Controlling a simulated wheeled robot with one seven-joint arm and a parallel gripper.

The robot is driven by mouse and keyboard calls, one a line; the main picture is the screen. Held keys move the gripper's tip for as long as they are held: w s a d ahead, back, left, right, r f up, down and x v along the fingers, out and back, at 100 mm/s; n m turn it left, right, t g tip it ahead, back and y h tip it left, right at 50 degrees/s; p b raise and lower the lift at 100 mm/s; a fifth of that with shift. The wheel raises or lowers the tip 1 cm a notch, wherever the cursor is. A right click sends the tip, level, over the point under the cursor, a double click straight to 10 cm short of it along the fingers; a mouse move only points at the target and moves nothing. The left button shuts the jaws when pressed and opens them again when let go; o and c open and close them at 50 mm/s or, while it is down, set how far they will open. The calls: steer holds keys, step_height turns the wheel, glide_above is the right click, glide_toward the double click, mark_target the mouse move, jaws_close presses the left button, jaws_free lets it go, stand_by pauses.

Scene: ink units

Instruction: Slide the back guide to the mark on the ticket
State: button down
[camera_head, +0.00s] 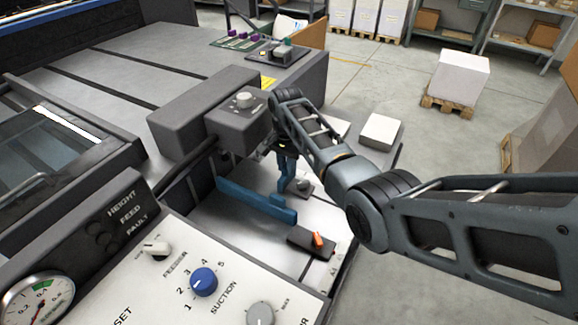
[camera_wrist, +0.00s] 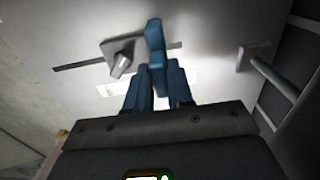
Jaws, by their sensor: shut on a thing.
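The back guide (camera_wrist: 156,40) is a blue upright piece on a grey plate with a metal clamp knob (camera_wrist: 121,64). It stands over a dark slot in the pale table in the wrist view. My gripper (camera_wrist: 159,70) has its blue fingers shut on this guide. In the head view my gripper (camera_head: 286,158) reaches down to the table, with the clamp knob (camera_head: 303,184) just to its right. A white strip (camera_wrist: 92,88), perhaps the ticket, lies partly hidden behind my fingers in the wrist view. I cannot make out its mark.
A long blue bar (camera_head: 257,201) lies nearer, left of the guide. A dark block with an orange lever (camera_head: 318,240) sits at the front. A grey control box (camera_head: 240,118) overhangs the left. A white block (camera_head: 381,132) stands at the right. The control panel (camera_head: 160,295) fills the front.

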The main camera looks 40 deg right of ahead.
steer(key=c, duration=1.1)
jaws_free()
steer(key=shift+r, duration=3.9)
